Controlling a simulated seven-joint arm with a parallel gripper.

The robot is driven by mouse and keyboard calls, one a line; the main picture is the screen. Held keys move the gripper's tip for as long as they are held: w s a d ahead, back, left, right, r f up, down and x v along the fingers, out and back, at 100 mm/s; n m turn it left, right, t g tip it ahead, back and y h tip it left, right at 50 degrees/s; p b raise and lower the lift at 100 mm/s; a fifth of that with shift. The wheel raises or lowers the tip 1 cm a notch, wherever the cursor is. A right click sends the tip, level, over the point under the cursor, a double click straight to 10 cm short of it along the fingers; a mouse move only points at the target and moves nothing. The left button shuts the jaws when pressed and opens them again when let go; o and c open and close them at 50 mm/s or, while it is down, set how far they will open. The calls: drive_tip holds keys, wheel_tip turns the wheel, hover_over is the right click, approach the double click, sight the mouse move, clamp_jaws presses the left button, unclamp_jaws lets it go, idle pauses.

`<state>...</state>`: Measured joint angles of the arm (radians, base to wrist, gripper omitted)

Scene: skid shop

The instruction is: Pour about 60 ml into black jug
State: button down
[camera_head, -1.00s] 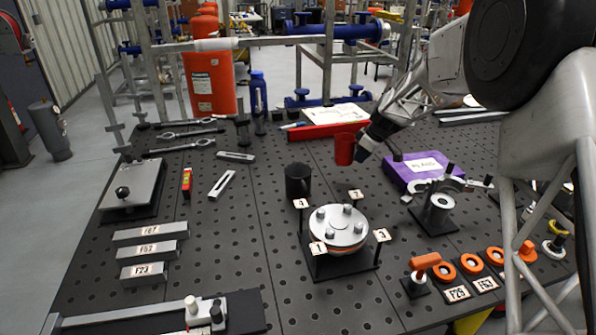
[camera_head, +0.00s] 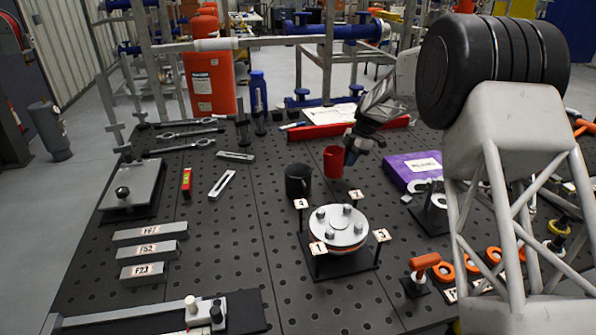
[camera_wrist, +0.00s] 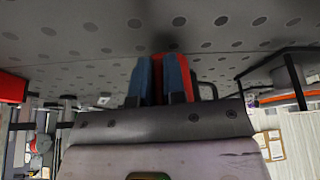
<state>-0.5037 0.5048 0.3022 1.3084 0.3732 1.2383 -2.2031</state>
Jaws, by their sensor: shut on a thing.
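The black jug (camera_head: 298,182) stands upright on the perforated table, behind and left of the round flange. My gripper (camera_head: 349,156) is shut on a red cup (camera_head: 333,160), which it holds above the table, just right of and higher than the jug. The cup looks close to upright. In the wrist view the blue fingertips (camera_wrist: 161,80) close around the red cup (camera_wrist: 158,68), which they mostly hide. Any liquid inside the cup or the jug cannot be seen.
A bolted flange (camera_head: 337,228) with numbered tags stands in front of the jug. The table left of the jug has a light slotted bar (camera_head: 222,184) and open room.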

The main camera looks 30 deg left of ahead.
sight(342, 150)
drive_tip(key=shift+a+f+n+h, duration=0.15)
drive_tip(key=shift+a+n+h, duration=0.2)
drive_tip(key=shift+n, duration=0.35)
drive_tip(key=shift+s+a+r+t+h, duration=0.2)
drive_tip(key=shift+s+r+t+h, duration=0.15)
drive_tip(key=shift+r+t, duration=0.3)
drive_tip(key=shift+s+a+r+t+h, duration=0.2)
drive_tip(key=shift+s+r+t, duration=0.3)
drive_tip(key=shift+r, duration=0.2)
drive_tip(key=shift+s+a+r+t+h, duration=0.2)
drive_tip(key=shift+s+r+t+h, duration=0.15)
drive_tip(key=shift+r+t, duration=0.3)
drive_tip(key=s+a+r+t+h, duration=0.1)
drive_tip(key=s+r+t+h, duration=0.1)
drive_tip(key=r+t, duration=0.3)
drive_tip(key=shift+s+a+r, duration=0.2)
drive_tip(key=shift+s+a, duration=0.2)
drive_tip(key=shift+s, duration=0.45)
drive_tip(key=shift+s+a+r+t+h, duration=0.15)
drive_tip(key=shift+s+r+t+h, duration=0.15)
drive_tip(key=shift+r+t+h, duration=0.3)
drive_tip(key=shift+s+a+r+t+h, duration=0.2)
drive_tip(key=shift+s+r+t+h, duration=0.1)
drive_tip(key=shift+r+t, duration=0.35)
drive_tip(key=shift+s+a+r+t+h+p, duration=0.25)
drive_tip(key=shift+s+r+t+p, duration=0.25)
drive_tip(key=shift+t, duration=0.25)
